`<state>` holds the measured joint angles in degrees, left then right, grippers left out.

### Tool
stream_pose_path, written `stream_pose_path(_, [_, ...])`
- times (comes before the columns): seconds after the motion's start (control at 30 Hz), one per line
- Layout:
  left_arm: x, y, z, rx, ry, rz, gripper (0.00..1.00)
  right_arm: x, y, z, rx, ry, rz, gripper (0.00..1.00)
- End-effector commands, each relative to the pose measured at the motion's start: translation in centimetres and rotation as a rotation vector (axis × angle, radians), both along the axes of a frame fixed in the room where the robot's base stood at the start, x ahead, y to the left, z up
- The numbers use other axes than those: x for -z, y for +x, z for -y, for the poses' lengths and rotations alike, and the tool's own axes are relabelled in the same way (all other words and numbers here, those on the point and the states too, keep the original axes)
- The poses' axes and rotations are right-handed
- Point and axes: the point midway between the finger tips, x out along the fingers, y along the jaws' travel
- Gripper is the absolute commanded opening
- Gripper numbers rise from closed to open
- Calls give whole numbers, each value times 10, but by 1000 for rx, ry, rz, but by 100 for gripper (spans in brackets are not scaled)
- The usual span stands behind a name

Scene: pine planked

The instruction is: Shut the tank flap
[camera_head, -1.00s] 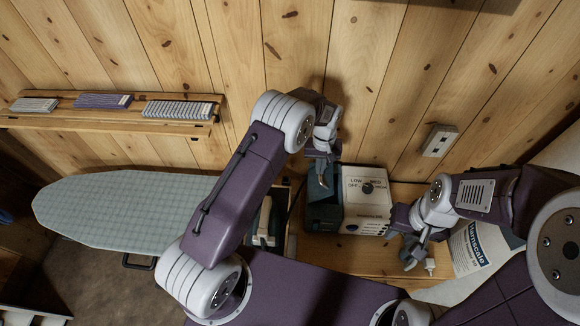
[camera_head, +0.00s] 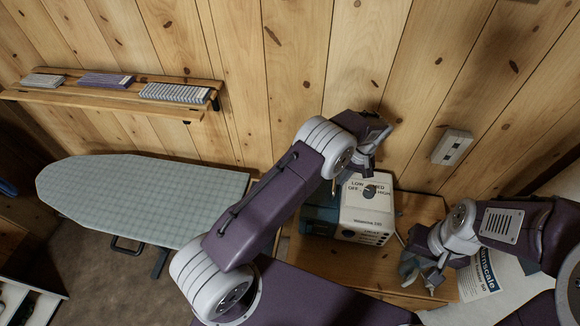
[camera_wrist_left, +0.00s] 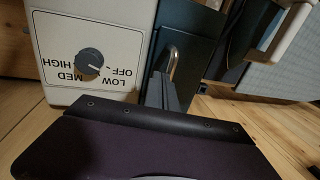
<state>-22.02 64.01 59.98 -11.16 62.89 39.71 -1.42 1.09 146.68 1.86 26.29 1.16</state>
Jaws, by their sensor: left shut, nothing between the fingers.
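The steam station is a white box (camera_head: 367,213) with a knob marked LOW, MED, HIGH and OFF, and a dark teal tank (camera_head: 318,214) on its left side. In the left wrist view the white box (camera_wrist_left: 95,45) appears upside down beside a dark teal panel (camera_wrist_left: 190,35) with a bent metal handle (camera_wrist_left: 172,62). I cannot tell how far the flap is open. My left gripper (camera_head: 367,172) is over the station; in the wrist view its shut, empty fingers (camera_wrist_left: 165,82) overlap the handle, contact unclear. My right gripper (camera_head: 421,275) is open, low at the right of the station.
The station stands on a wooden top (camera_head: 345,262) against a planked wall. A wall socket (camera_head: 452,147) is at the right. An ironing board (camera_head: 140,200) fills the left, below a shelf (camera_head: 110,96) with folded cloths. A labelled white container (camera_head: 485,275) stands at the right.

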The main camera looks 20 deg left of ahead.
Motion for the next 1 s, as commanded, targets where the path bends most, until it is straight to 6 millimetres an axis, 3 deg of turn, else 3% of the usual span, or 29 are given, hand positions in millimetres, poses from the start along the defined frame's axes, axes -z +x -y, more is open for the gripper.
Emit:
stream_pose_path(0.7, [4, -1, 0, -1, 0, -5, 0, 6, 0, 0, 0, 0, 0, 33])
stream_pose_path(0.77, [-2, -1, 2, -1, -1, -3, 0, 10, 0, 0, 0, 0, 0, 33])
stream_pose_path(1.0, [-55, 3, 13, 0, -2, 6, 0, 26, 0, 0, 0, 0, 0, 33])
